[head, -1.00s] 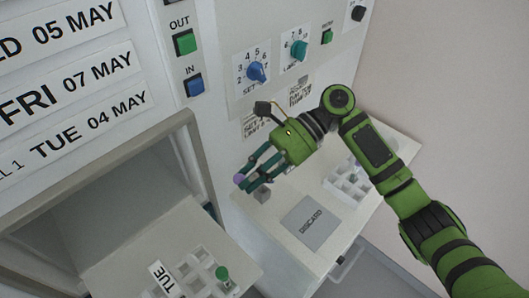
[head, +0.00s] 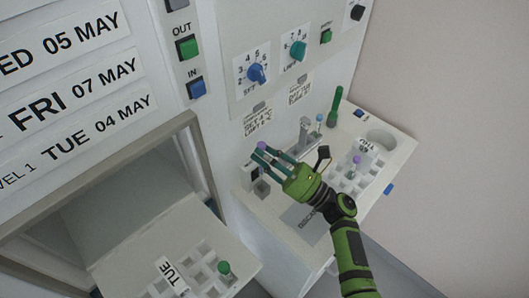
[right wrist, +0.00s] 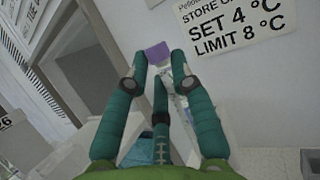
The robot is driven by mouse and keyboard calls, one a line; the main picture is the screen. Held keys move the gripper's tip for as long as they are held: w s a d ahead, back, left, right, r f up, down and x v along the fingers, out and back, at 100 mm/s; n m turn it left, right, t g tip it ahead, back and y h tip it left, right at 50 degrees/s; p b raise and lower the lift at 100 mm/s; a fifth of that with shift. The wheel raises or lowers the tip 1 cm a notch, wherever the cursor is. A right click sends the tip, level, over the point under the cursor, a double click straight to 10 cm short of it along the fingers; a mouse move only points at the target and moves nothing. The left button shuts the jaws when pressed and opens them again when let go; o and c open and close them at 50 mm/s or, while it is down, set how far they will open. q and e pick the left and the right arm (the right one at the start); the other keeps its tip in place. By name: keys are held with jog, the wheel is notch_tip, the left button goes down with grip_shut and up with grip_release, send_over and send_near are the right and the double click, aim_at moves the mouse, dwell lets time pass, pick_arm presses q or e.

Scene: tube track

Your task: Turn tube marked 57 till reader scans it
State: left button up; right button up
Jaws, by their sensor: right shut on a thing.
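My right gripper (head: 264,158) comes in from the lower right in the head view, over the left end of the white ledge. It is shut on a purple-capped tube (head: 261,145). In the right wrist view the purple cap (right wrist: 157,53) shows between the fingertips; the number 57 cannot be read. The tube's body is mostly hidden by the fingers. A small dark device (head: 256,172), possibly the reader, is just below the fingertips; whether the tube touches it I cannot tell. My left gripper is not in view.
A white rack (head: 345,182) with another purple-capped tube (head: 357,160) stands right of my gripper. Behind are a grey post (head: 305,130), a blue-capped tube (head: 319,118) and a green upright object (head: 336,106). The open compartment's tray (head: 190,240) lies lower left.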

jog(key=shift+f+b, duration=1.7)
jog(key=shift+f, duration=0.5)
jog(key=shift+s+f+b, duration=0.1)
jog(key=shift+f+b, duration=0.45)
jog(key=shift+b, duration=0.25)
